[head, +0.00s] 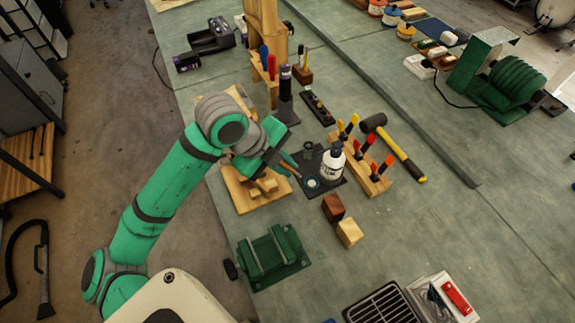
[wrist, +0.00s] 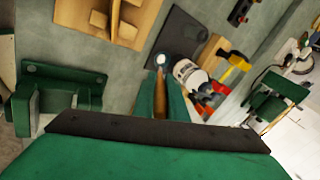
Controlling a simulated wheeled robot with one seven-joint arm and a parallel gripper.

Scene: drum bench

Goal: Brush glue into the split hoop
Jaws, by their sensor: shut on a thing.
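My gripper (head: 287,166) is above the bench beside the glue bottle, its fingers pointing toward the dark mat. In the wrist view, the gripper (wrist: 161,106) is shut on a slim brown handle, which looks like the brush (wrist: 160,88). Its far end points at a small round pale dish on the mat; whether it touches cannot be told. The dish (head: 312,183) lies beside the white glue bottle (head: 332,164). A pale wooden fixture (head: 245,200) with small blocks lies left of the mat, partly hidden by my arm. I cannot clearly make out the split hoop.
A wooden rack (head: 366,176) of red and yellow clamps stands right of the bottle, with a mallet (head: 400,153) beyond. Two wooden blocks (head: 349,232) and a green vise-like holder (head: 270,256) are nearer.

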